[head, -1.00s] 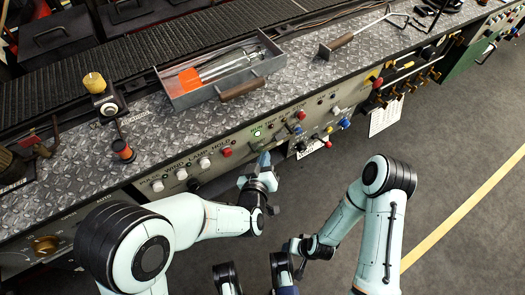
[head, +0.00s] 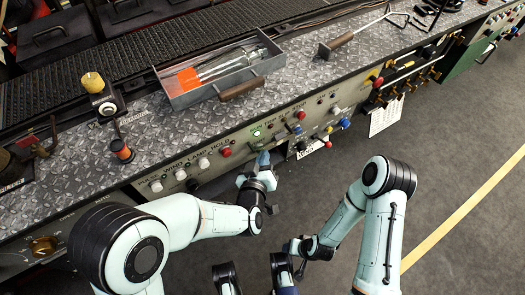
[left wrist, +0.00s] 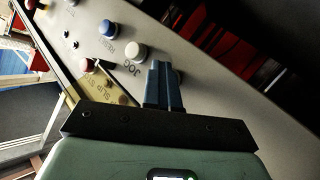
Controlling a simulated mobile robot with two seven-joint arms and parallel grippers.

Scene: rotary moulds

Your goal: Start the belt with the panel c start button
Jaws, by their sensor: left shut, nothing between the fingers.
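The control panel front (head: 240,143) runs along the bench edge in the head view. A small green light or button (head: 256,133) shows on it, with a red button (head: 226,152) to its left. I cannot tell which control is the panel c start button. My left gripper (head: 263,158) is shut and empty, its fingertips close to the panel front. In the left wrist view its fingers (left wrist: 163,82) are beside a pale button (left wrist: 135,51) marked JOG; contact is unclear. A blue button (left wrist: 108,29) lies farther along. My right gripper (head: 301,268) hangs low, away from the panel.
White buttons (head: 181,174) lie left along the panel, and a red knob (head: 327,145) and a blue knob (head: 345,123) stick out to the right. The floor (head: 440,180) at right is clear.

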